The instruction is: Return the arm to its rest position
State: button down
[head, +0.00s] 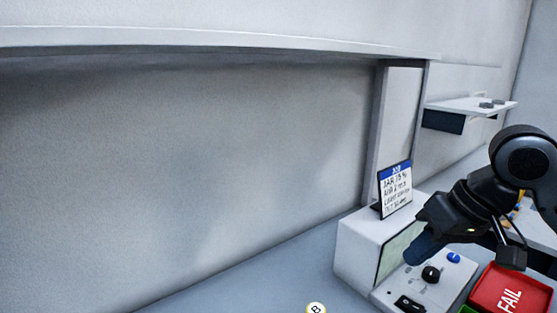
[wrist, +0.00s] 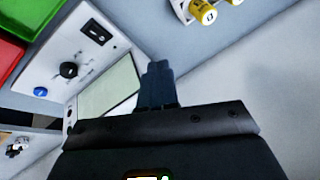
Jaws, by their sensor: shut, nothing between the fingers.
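My arm comes in from the right side of the head view. My gripper (head: 424,249) points down and to the left, in front of the white instrument box (head: 362,246). In the wrist view my gripper (wrist: 158,72) shows as dark fingers held together, with nothing between them. The fingers overlap the edge of the instrument's pale screen (wrist: 112,88) in that view. I cannot tell whether they touch the box.
A sign card (head: 395,188) stands on the box. The panel has a black knob (head: 431,274) and a blue button (head: 453,257). A red FAIL tray (head: 509,292) sits at right. Yellow-capped items (wrist: 203,12) lie nearby. A wall shelf (head: 470,105) is behind.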

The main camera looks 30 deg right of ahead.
jog(key=w+a+r+m+t+y, duration=0.2)
jog(key=w+a+t, duration=0.35)
jog(key=a, duration=0.55)
jog(key=w+a+r+m+t+y, duration=0.1)
jog(key=w+a+r+m+t, duration=0.1)
jog(key=w+a+t, duration=0.6)
jog(key=s+a+f+m+g+h, duration=0.1)
jog(key=s+a+f+h, duration=0.15)
jog(key=s+f, duration=0.6)
jog(key=s+a+f+m+g+h, duration=0.15)
jog(key=s+f+h, duration=0.3)
jog(key=s, duration=0.65)
jog(key=s+d+f+n+y, duration=0.15)
jog(key=s+n, duration=0.35)
jog(key=s, duration=0.5)
jog(key=s+d+n, duration=0.2)
jog(key=s+n, duration=0.2)
jog(key=s, duration=0.5)
jog(key=shift+n+g, duration=0.25)
jog(key=shift+g, duration=0.05)
jog(key=f+b, duration=0.9)
jog(key=b, duration=0.1)
jog(key=shift+s+d+f, duration=0.2)
jog(key=shift+d+f, duration=0.1)
jog(key=shift+f, duration=0.1)
